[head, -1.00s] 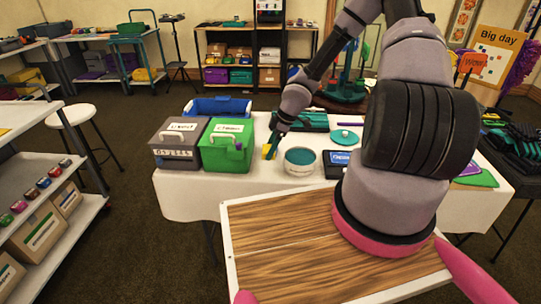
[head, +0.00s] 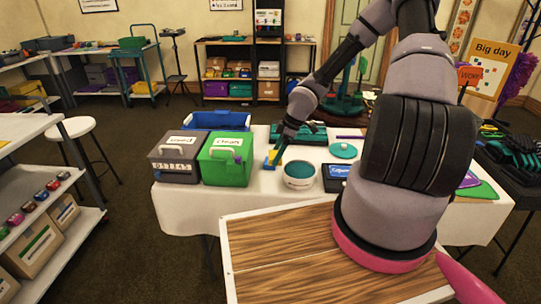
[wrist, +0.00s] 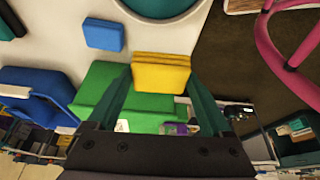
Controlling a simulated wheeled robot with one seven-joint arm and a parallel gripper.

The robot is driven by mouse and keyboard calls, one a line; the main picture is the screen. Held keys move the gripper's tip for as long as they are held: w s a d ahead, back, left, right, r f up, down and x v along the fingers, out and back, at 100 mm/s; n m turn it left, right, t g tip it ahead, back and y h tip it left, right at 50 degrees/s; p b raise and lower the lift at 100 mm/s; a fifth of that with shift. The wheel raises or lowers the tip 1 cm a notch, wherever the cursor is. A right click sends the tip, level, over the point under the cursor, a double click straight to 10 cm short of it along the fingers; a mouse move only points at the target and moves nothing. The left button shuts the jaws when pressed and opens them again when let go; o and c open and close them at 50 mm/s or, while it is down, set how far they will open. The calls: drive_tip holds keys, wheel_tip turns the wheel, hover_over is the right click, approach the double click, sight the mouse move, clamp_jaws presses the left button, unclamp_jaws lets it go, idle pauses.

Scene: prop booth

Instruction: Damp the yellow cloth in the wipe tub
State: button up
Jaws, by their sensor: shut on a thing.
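The folded yellow cloth (wrist: 160,72) is between the two teal fingers of my gripper (wrist: 160,85) in the wrist view. My gripper is shut on it. In the head view my gripper (head: 274,157) is over the table, just left of the wipe tub, with the yellow cloth (head: 278,154) small at its tip. The wipe tub (head: 299,183) is a round white tub with a teal inside, and no lid is on it. Part of the tub's rim (wrist: 165,17) shows at the top of the wrist view. The cloth is outside the tub, apart from it.
A blue folded piece (wrist: 104,34) lies on the white table. A green bin (head: 226,172) and a grey bin (head: 172,170), both labelled, stand left, with a blue crate (head: 217,119) behind. A teal lid (head: 343,151) and a dark blue-labelled box (head: 336,180) are right of the tub.

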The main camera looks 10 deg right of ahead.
drive_tip(key=r, duration=0.1)
hover_over(298, 171)
drive_tip(key=d, duration=0.1)
drive_tip(key=shift+d+f, duration=0.15)
drive_tip(key=shift+f, duration=2.6)
drive_tip(key=shift+s+f, duration=0.1)
drive_tip(key=shift+f, duration=0.45)
wheel_tip(298, 171, up, 7)
idle(0.8)
idle(0.6)
